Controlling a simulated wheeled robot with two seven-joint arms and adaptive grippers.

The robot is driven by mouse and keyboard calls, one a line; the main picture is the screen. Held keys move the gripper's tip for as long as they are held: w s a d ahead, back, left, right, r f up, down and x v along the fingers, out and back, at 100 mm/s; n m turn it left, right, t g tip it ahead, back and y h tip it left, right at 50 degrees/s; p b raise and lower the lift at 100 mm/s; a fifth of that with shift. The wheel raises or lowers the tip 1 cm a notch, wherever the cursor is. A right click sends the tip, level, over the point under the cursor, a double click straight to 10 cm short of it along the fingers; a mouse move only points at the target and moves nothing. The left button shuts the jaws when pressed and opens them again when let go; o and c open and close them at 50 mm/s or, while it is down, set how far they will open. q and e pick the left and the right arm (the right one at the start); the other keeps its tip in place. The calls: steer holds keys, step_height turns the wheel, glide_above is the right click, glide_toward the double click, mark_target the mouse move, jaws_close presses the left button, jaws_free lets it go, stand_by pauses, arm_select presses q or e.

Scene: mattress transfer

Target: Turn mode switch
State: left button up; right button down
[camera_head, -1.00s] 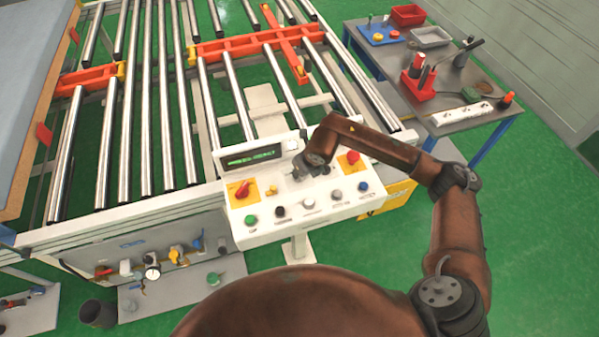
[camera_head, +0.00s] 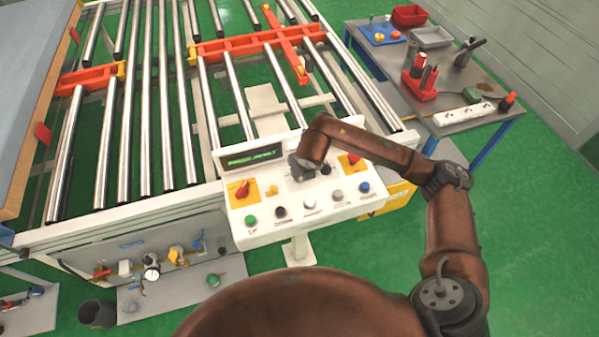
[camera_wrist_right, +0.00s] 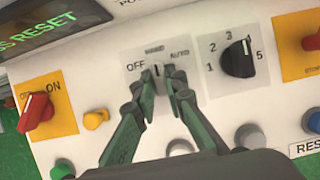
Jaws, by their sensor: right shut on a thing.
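The mode switch (camera_wrist_right: 157,77) is a small dark knob on the white control panel, marked OFF, HAND and AUTO. In the right wrist view its light pointer line stands about upright, nearest the HAND mark. My right gripper (camera_wrist_right: 159,76) is shut on the knob, one finger on each side, hiding much of it. In the head view my right gripper (camera_head: 299,174) is over the upper middle of the panel (camera_head: 265,225), and the knob is hidden there. The green display (camera_wrist_right: 50,30) shows text ending in RESET. My left gripper is out of view.
A black numbered selector (camera_wrist_right: 238,60) sits right of the switch, and a red ON switch (camera_wrist_right: 36,112) sits left. A red button (camera_head: 353,158) and several coloured buttons surround them. Roller conveyors (camera_head: 160,100) lie behind; a tool table (camera_head: 450,100) stands right.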

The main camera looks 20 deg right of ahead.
steer(key=c, duration=2)
jaws_free()
steer(key=shift+o, duration=0.2)
steer(key=v, duration=1.2)
